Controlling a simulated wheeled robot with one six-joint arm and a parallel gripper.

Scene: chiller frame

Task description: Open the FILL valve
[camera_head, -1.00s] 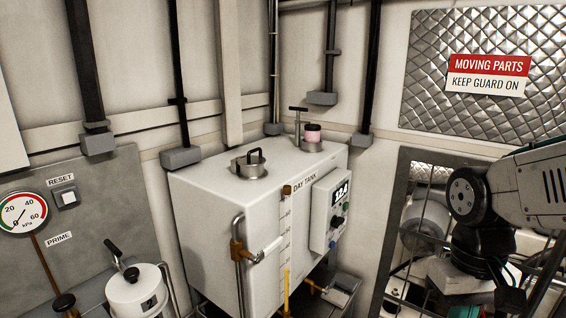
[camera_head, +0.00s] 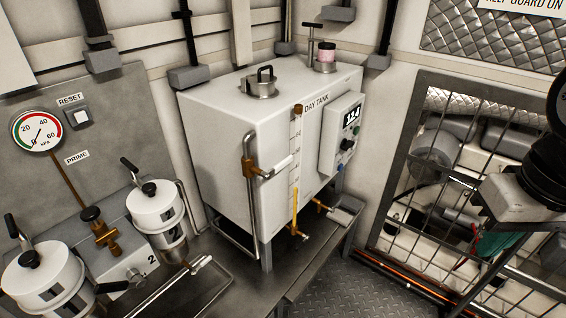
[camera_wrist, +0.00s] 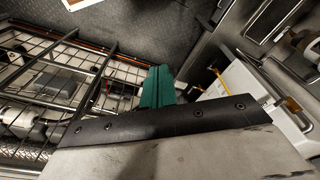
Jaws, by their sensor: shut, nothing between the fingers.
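No FILL label is readable in any view. The white DAY TANK (camera_head: 225,130) stands on the bench in the head view. On its front a brass valve with a white lever (camera_head: 262,170) joins a bent pipe at the left. A second, small brass valve (camera_head: 321,206) sits low near the tank's right end. Which of them is FILL I cannot tell. My gripper's teal fingers (camera_wrist: 157,88) are shut and empty in the wrist view, over the floor and apart from the tank (camera_wrist: 240,95). They show partly at the right in the head view (camera_head: 496,243).
A caged machine (camera_head: 440,180) fills the right side. White canisters (camera_head: 155,208) and a brass PRIME valve (camera_head: 100,228) stand at the left, below a round gauge (camera_head: 36,131). A digital display box (camera_head: 342,135) is on the tank. The chequered floor (camera_head: 365,290) is clear in front.

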